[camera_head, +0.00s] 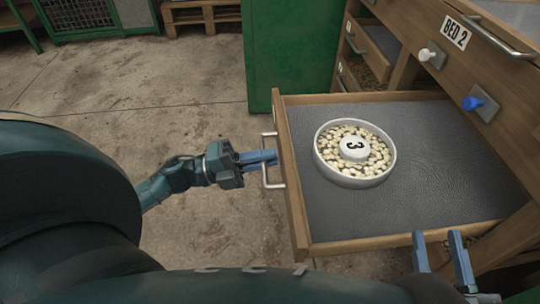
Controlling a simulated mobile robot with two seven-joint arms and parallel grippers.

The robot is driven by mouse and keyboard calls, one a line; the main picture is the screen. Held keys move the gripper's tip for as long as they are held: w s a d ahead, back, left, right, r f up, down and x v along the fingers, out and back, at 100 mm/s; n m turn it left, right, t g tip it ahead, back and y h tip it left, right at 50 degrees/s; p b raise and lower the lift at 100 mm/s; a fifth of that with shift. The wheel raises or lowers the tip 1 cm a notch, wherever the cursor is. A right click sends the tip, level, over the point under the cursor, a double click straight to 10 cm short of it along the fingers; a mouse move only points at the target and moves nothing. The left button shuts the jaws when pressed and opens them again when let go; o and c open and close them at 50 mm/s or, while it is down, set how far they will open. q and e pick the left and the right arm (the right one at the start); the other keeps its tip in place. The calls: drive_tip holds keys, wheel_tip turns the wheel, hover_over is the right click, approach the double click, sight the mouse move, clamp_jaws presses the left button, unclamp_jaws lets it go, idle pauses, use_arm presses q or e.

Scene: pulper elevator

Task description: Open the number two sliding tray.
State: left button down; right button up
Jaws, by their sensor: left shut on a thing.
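A wooden sliding tray (425,215) with a dark lining is pulled out from the cabinet, under the plate reading "BED 2" (456,32). No number shows on the tray itself. A metal handle (267,182) is on its front board. My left gripper (272,157) is shut on this handle, from the left side. A round white dish (354,180) of pale beans, with a disc marked 3 in its middle, sits on the tray. My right gripper (438,238) is open and empty, its fingers over the tray's near side edge.
The cabinet front has a white knob (432,55), a blue knob (480,103) and another metal handle (490,35). A smaller tray (378,48) is at the back. A green panel (290,50) stands behind the tray. The concrete floor (150,90) to the left is clear.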

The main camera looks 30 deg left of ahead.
use_arm(q)
drive_tip(key=c, duration=1.6)
unclamp_jaws()
drive_tip(key=p+v, duration=0.1)
drive_tip(key=v, duration=1.2)
drive_tip(key=shift+p, duration=0.4)
